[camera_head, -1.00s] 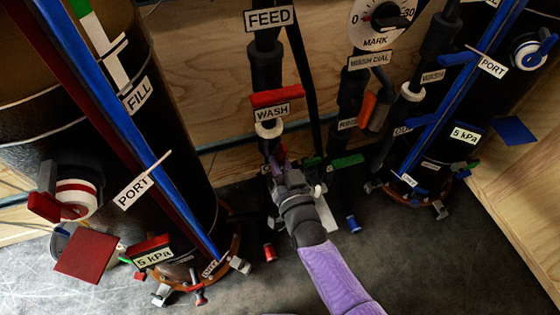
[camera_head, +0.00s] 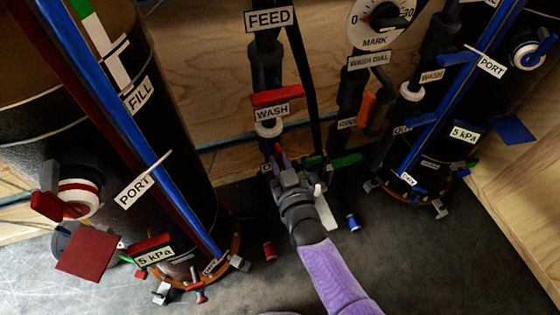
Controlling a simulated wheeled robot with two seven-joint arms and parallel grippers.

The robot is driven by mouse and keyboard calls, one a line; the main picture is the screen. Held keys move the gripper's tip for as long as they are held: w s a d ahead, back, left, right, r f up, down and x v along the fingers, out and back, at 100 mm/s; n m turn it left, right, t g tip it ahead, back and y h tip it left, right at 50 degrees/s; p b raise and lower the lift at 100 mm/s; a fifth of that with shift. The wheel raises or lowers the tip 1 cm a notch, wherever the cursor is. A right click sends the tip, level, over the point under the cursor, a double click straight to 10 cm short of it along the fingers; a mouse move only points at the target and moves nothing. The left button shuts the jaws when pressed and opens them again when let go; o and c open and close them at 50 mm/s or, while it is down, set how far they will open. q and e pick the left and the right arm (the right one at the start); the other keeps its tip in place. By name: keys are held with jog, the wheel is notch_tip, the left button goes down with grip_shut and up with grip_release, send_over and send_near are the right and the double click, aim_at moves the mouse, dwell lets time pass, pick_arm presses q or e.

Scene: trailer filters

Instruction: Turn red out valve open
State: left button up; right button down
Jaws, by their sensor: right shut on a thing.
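My right gripper (camera_head: 280,166) reaches in from the bottom on its purple arm. It is shut at the foot of the middle pipe, below the WASH label (camera_head: 272,111). A small dark red and purple piece (camera_head: 278,151), apparently a valve handle, shows at its jaws; the rest is hidden, and I cannot read a label there. A red lever (camera_head: 277,97) lies crosswise above the WASH label. At the left tank's base, a small label (camera_head: 209,268) and a red-tipped fitting (camera_head: 198,292) show. My left gripper is not in view.
The black left tank (camera_head: 165,130) has a red 5 kPa block (camera_head: 152,250) and a red-striped port cap (camera_head: 78,196). Green levers (camera_head: 346,160) sit right of my gripper. A red peg (camera_head: 270,251) and a blue peg (camera_head: 353,222) stand on the dark floor.

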jog(key=c, duration=0.6)
grip_release()
jog(key=shift+c, duration=0.2)
jog(key=shift+s+d, duration=0.1)
jog(key=shift+s, duration=0.15)
pick_arm(q)
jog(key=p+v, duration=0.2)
jog(key=p, duration=0.1)
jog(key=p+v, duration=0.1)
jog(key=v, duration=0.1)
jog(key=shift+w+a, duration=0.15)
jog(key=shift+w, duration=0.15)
pick_arm(e)
jog(key=v, duration=0.9)
jog(key=shift+s, duration=0.2)
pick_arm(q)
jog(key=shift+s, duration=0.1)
pick_arm(e)
jog(key=shift+s, duration=0.1)
